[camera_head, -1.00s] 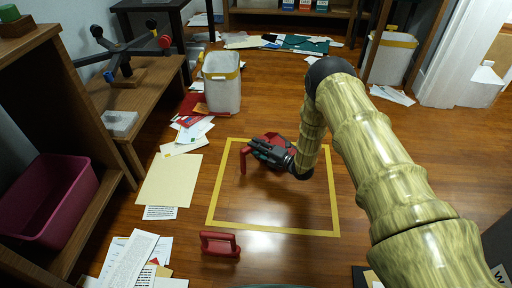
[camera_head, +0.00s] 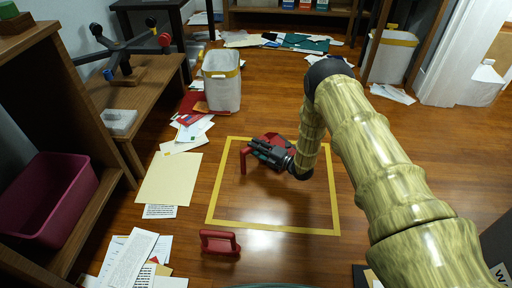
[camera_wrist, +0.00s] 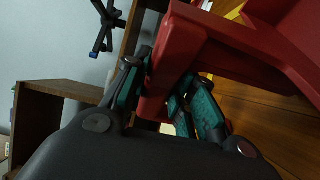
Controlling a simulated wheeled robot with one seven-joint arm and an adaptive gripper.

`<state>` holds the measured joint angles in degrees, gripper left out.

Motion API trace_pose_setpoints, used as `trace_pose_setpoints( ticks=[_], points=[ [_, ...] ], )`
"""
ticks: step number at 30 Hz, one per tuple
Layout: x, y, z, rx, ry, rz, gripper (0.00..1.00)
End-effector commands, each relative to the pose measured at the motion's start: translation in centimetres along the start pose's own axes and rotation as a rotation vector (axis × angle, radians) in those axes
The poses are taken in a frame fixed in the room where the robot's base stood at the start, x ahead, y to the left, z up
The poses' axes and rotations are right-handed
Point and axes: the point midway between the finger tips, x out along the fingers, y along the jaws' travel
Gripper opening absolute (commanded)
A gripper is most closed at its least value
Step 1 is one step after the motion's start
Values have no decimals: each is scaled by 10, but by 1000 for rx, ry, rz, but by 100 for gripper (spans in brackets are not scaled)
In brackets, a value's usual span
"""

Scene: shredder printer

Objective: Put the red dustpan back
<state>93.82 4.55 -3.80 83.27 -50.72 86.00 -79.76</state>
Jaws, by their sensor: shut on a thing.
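The red dustpan (camera_head: 272,138) is inside the yellow taped square (camera_head: 214,190) on the wooden floor, near its back edge. Its upright handle part (camera_head: 243,161) shows at the left. My gripper (camera_head: 256,150) reaches down from the right and is shut on the dustpan. In the wrist view the green-padded fingers (camera_wrist: 163,98) close around a red bar of the dustpan (camera_wrist: 190,45). Part of the dustpan is hidden behind my gripper in the head view. I cannot tell whether it touches the floor.
A separate red handled tool (camera_head: 220,243) lies just in front of the square. Papers (camera_head: 168,180) and a white bin (camera_head: 222,82) with a yellow band are at the left. A wooden shelf (camera_head: 100,185) with a maroon bin (camera_head: 50,200) stands far left.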

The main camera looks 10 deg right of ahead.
Motion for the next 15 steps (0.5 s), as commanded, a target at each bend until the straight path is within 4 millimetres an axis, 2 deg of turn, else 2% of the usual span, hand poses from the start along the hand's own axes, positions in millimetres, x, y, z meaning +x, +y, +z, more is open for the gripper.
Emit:
trace_pose_setpoints(
  ticks=[2,3,6,15],
  points=[
    [0,-1,0,-1,0,1,0],
    [0,0,0,-1,0,1,34],
    [0,-1,0,0,0,1,51],
    [-1,-2,0,1,0,-1,51]
  ],
)
